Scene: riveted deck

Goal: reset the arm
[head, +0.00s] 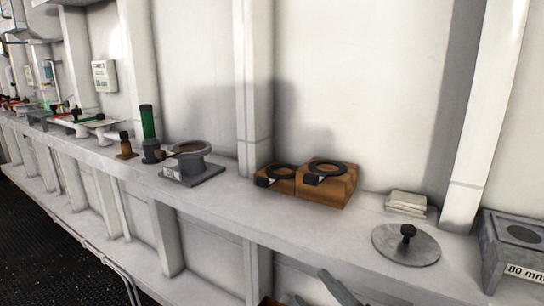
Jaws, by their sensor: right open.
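My right gripper (322,291) shows at the bottom edge of the head view, below the front edge of the shelf. Its grey fingers are apart and nothing shows between them. The rest of that arm is cut off by the picture edge. My left gripper is not in view.
A long white shelf (228,190) runs along the ribbed wall. It bears a wooden block with black rings (330,188), a round grey plate with a black knob (385,243), a grey box labelled 80 mm (510,254) and a grey flanged stand (196,173). Bare shelf lies between them.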

